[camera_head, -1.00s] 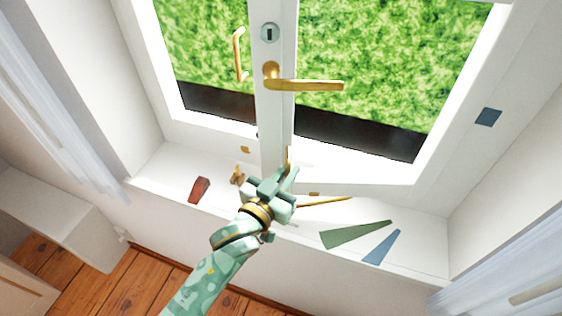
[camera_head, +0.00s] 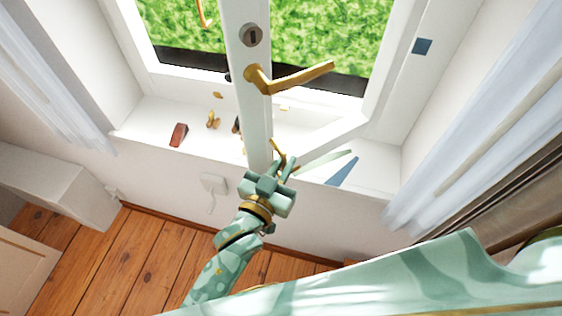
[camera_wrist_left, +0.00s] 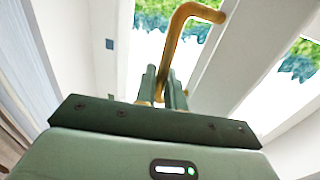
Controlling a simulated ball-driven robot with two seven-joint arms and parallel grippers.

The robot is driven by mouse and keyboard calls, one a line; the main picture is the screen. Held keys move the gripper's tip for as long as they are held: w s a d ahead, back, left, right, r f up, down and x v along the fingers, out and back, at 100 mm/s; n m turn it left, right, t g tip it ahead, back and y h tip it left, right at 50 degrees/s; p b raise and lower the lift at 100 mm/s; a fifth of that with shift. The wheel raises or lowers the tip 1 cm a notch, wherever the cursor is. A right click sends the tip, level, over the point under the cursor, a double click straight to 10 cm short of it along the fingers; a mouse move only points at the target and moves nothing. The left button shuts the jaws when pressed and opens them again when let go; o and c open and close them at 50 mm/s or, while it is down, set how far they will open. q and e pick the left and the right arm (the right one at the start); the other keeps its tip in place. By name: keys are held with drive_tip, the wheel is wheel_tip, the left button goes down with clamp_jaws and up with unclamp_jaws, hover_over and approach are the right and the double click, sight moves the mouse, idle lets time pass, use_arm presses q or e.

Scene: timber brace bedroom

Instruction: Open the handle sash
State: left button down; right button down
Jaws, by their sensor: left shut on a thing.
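The white handle sash (camera_head: 257,122) is swung partly into the room, its edge angled toward me. On it are a brass lever handle (camera_head: 292,77) and a round lock (camera_head: 251,35). My right gripper is out of view.
On the white sill lie a red wedge (camera_head: 179,135), small brass pieces (camera_head: 212,119), a green wedge (camera_head: 328,159) and a blue wedge (camera_head: 343,171). White curtains hang at both sides (camera_head: 465,125). A white cabinet (camera_head: 55,190) stands left. Wooden floor (camera_head: 135,245) is clear below.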

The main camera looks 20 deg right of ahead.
use_arm(q)
drive_tip(key=c, duration=1.6)
unclamp_jaws()
drive_tip(key=shift+d, duration=0.15)
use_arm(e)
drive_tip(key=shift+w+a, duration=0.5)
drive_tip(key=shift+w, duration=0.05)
